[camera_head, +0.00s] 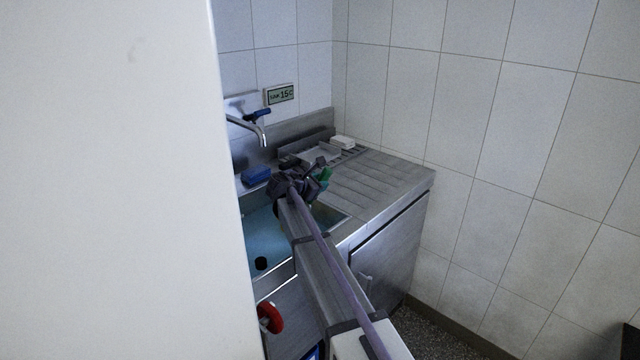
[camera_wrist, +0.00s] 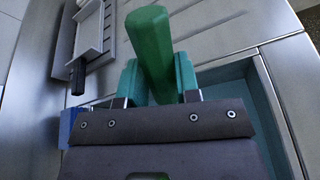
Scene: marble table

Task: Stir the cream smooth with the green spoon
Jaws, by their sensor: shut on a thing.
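My gripper (camera_wrist: 155,78) is shut on a green, thick, faceted handle (camera_wrist: 152,45) that stands up between its teal fingers in the wrist view. I take it for the green spoon; its bowl end is not visible. In the head view my gripper (camera_head: 318,178) is over the right edge of the sink, near the ribbed drainboard, with a small green patch showing beside it. My arm hides part of the sink there. I cannot make out any cream in either view.
The blue sink basin (camera_head: 262,232) lies left of my arm, with a tap (camera_head: 248,128) above it. A blue block (camera_head: 257,175) sits on the back rim. A metal tray (camera_head: 320,154) and a white block (camera_head: 342,141) lie behind. The ribbed drainboard (camera_head: 385,180) is clear at right.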

